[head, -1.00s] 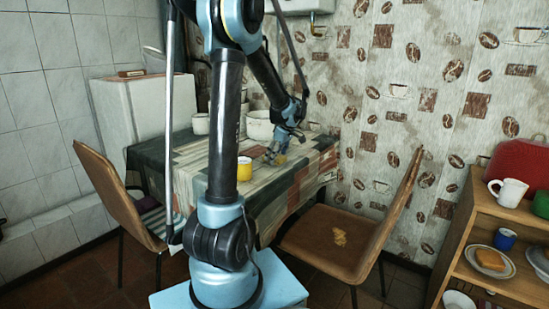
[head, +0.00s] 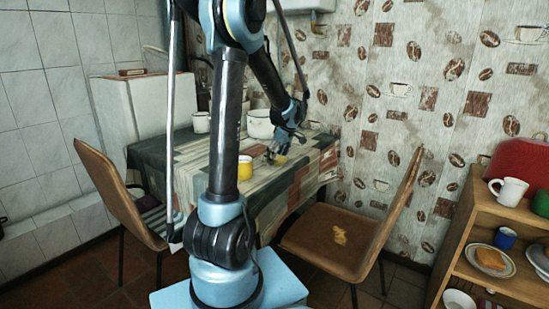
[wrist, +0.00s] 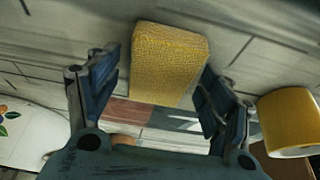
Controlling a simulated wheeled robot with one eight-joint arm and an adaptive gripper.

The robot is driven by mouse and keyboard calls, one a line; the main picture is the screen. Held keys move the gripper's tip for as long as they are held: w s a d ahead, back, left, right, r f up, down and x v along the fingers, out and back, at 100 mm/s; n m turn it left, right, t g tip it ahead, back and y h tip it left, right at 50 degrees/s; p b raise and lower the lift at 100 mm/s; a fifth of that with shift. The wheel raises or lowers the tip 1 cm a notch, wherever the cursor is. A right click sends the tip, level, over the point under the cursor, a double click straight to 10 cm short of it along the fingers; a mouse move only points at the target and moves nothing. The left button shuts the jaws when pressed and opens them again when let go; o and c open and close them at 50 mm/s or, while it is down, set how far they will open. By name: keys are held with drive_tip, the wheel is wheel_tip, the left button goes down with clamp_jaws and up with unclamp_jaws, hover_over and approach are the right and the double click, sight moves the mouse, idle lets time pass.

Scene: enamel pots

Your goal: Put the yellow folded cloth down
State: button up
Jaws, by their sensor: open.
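The yellow folded cloth (wrist: 169,62) is a thick, textured block between the two fingers of my gripper (wrist: 160,84) in the wrist view. In the head view the cloth (head: 281,160) is a small yellow patch just below my gripper (head: 276,153), over the patterned tablecloth (head: 207,152). It appears to lie on the table, but its underside is hidden.
A yellow mug (head: 245,168) stands on the table near the cloth; it also shows in the wrist view (wrist: 288,122). A white enamel pot (head: 260,124) stands farther back. Chairs flank the table. A wooden shelf (head: 500,225) with dishes is at the right.

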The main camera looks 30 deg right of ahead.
drive_tip(key=v, duration=1.7)
drive_tip(key=shift+s+a+r, duration=0.15)
drive_tip(key=shift+s+r, duration=0.05)
drive_tip(key=shift+r, duration=0.15)
drive_tip(key=s+a+f+m+g, duration=0.1)
drive_tip(key=a+f, duration=0.1)
drive_tip(key=a, duration=1.2)
drive_tip(key=s+a+f+m+g, duration=0.1)
drive_tip(key=a+f, duration=0.2)
drive_tip(key=a, duration=1.1)
drive_tip(key=s+a+f+m+h, duration=0.1)
drive_tip(key=s+a+f+m, duration=0.1)
drive_tip(key=s+a+f, duration=1.1)
drive_tip(key=shift+s+a+f+h, duration=0.3)
drive_tip(key=shift+s+a+f, duration=0.05)
drive_tip(key=shift+s+a, duration=0.6)
drive_tip(key=shift+w, duration=0.1)
